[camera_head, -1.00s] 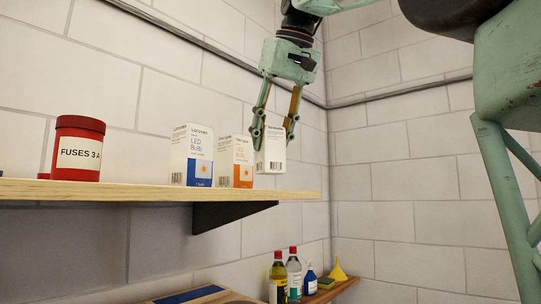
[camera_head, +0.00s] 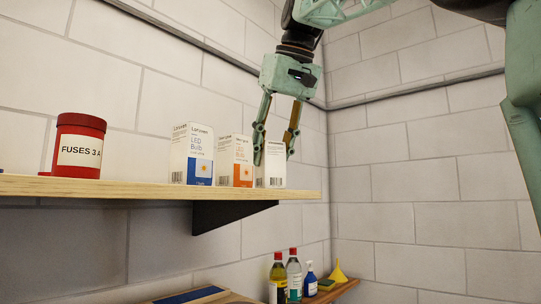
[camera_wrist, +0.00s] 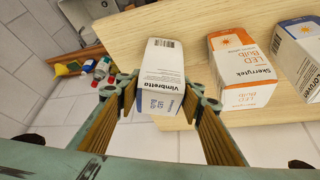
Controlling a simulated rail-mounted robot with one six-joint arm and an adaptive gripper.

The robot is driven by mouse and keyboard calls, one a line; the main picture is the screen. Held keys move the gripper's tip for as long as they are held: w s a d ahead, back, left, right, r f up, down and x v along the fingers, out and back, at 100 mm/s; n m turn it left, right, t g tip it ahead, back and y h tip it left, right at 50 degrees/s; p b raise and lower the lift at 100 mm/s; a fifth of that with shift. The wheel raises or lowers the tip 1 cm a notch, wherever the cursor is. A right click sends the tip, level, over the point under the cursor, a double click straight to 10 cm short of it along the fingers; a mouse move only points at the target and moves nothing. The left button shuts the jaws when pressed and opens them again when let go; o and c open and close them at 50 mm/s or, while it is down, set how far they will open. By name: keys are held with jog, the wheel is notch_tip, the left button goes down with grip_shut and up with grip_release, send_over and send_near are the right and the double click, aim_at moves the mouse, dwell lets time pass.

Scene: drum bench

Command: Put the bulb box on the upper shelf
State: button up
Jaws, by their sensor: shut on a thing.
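The white bulb box (camera_head: 272,169), marked "Vimbretto LED Bulb", is between the fingers of my gripper (camera_head: 275,152), which is shut on its sides. The box is upright at the right end of the wooden upper shelf (camera_head: 120,189). Its base looks level with the shelf top; I cannot tell for sure whether it touches. In the wrist view the box (camera_wrist: 163,72) shows between both fingers, over the shelf board (camera_wrist: 125,40).
An orange-and-white bulb box (camera_head: 235,160) stands close on the left, then a blue-and-white one (camera_head: 191,155). A red fuse tin (camera_head: 78,145) is further left. Bottles (camera_head: 294,272) and a yellow funnel (camera_head: 338,271) stand below on a lower shelf.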

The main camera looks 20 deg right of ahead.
jog(key=shift+f, duration=0.15)
jog(key=o, duration=0.8)
jog(key=shift+o, duration=0.2)
jog(key=shift+s+r, duration=0.15)
jog(key=shift+r, duration=0.4)
jog(key=p+v, duration=0.1)
jog(key=v, duration=1)
jog(key=shift+p, duration=0.35)
